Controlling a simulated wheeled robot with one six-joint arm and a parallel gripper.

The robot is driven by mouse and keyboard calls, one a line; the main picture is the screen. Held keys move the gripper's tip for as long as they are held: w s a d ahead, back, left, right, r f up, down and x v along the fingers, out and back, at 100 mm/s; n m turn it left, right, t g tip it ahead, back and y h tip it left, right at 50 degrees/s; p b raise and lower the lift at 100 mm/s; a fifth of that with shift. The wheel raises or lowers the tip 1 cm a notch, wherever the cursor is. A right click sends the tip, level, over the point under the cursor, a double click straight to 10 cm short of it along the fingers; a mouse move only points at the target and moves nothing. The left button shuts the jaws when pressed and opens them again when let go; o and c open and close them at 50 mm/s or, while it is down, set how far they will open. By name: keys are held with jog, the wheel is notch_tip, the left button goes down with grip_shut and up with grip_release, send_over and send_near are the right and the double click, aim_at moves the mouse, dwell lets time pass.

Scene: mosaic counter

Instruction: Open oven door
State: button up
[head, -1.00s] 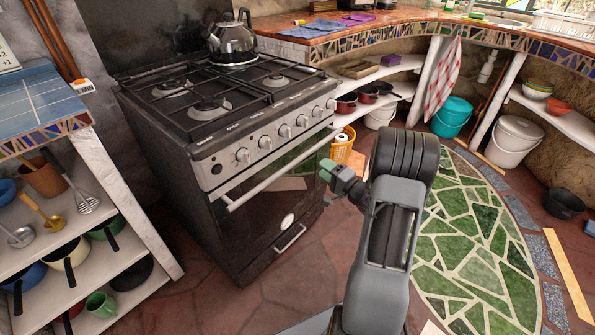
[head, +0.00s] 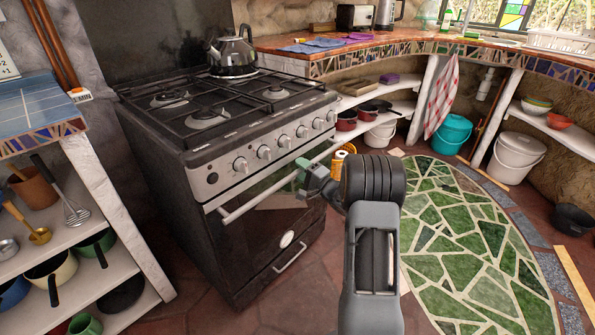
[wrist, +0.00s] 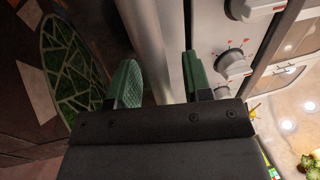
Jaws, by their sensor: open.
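The oven door (head: 258,232) is the dark glass front of a black and steel stove, and it looks closed. Its silver handle (head: 250,202) runs along the top of the door, below the knobs. My gripper (head: 303,172), with green fingertips, is at the handle's right half. In the wrist view my gripper (wrist: 160,82) is open, and the handle bar (wrist: 148,40) lies between its two fingers. Contact with the bar cannot be told. My arm hides part of the floor right of the oven.
A kettle (head: 232,52) stands on the hob. White shelves with pots (head: 62,270) stand close on the left. A row of knobs (head: 264,152) sits just above the handle. The floor in front of the door is clear, with a green mosaic (head: 470,240) to the right.

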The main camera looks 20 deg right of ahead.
jog(key=shift+w+a+r, duration=0.1)
jog(key=shift+w+a, duration=0.2)
jog(key=shift+w, duration=0.25)
grip_shut()
